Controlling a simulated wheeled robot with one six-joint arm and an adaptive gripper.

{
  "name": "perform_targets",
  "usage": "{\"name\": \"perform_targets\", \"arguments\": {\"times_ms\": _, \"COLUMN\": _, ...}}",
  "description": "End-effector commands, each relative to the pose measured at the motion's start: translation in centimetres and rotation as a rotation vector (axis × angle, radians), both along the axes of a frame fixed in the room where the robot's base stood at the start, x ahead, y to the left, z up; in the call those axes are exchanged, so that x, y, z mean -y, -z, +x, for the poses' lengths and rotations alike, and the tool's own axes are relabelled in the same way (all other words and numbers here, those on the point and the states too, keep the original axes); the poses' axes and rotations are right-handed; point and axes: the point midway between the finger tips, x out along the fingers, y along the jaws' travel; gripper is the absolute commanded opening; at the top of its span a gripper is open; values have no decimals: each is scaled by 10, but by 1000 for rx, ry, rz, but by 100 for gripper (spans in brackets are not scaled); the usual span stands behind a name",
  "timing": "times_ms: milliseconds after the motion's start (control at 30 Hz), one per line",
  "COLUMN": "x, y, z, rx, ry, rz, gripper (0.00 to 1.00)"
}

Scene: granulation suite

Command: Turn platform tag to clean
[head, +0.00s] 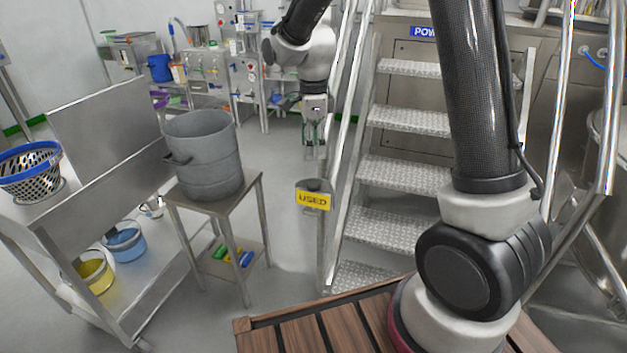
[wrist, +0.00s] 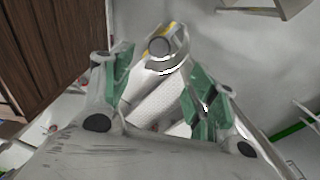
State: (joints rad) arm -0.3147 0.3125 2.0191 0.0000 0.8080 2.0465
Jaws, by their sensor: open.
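The platform tag (head: 313,199) is a yellow plate reading "USED" on a grey post beside the metal stairs. Its yellow edge also shows in the wrist view (wrist: 175,32), next to the round grey knob (wrist: 159,47) on the post top. My gripper (head: 315,150) points down above the post in the head view, apart from it. In the wrist view my gripper (wrist: 158,80) has its green-padded fingers spread, with the post top between and beyond them. Nothing is held. Other faces of the tag are hidden.
Metal stairs (head: 405,165) with rails stand right of the post. A small table (head: 215,203) carrying a grey drum (head: 204,150) stands left, beside a steel cart (head: 95,225). Floor is clear between the table and the post.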

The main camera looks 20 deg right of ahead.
Motion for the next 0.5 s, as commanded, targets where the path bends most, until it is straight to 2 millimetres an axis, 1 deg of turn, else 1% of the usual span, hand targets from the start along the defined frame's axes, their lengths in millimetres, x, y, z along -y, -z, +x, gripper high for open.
{"name": "perform_targets", "arguments": {"times_ms": 167, "x": 1, "y": 31, "z": -2, "rx": -6, "ry": -1, "rz": -2, "gripper": 58}}
{"name": "perform_targets", "arguments": {"times_ms": 400, "x": 1, "y": 81, "z": -2, "rx": -5, "ry": -3, "rz": -2, "gripper": 58}}
{"name": "perform_targets", "arguments": {"times_ms": 500, "x": 1, "y": 97, "z": -2, "rx": -5, "ry": -3, "rz": -2, "gripper": 58}}
